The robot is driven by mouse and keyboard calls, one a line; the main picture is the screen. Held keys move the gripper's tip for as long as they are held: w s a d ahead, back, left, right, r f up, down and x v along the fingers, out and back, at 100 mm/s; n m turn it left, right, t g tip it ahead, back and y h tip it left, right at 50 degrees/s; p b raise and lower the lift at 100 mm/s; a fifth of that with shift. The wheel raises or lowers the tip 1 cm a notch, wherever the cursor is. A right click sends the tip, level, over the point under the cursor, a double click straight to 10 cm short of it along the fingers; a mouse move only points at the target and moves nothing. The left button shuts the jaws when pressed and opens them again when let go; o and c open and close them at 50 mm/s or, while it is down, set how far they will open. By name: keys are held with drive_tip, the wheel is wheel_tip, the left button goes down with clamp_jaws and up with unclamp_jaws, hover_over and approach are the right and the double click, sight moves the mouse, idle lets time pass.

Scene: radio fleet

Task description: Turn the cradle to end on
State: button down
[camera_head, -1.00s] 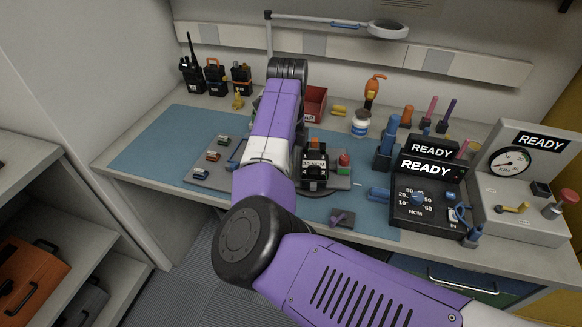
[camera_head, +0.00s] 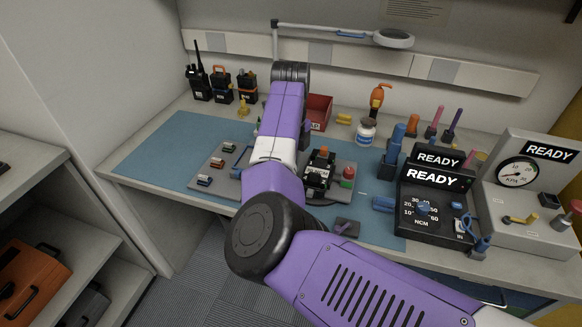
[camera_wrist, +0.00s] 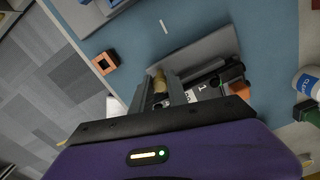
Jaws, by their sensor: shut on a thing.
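My gripper's body hides the cradle's near side.
Small coloured parts (camera_head: 205,180) lie on the plate's left. A READY tester (camera_head: 433,205) and a gauge unit (camera_head: 520,195) fill the right. Radios (camera_head: 222,85) stand back left. The mat's left (camera_head: 150,155) is clear.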

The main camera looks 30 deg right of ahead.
drive_tip(key=c, duration=1.3)
unclamp_jaws()
wheel_tip(320, 180, up, 8)
drive_tip(key=shift+f, duration=0.1)
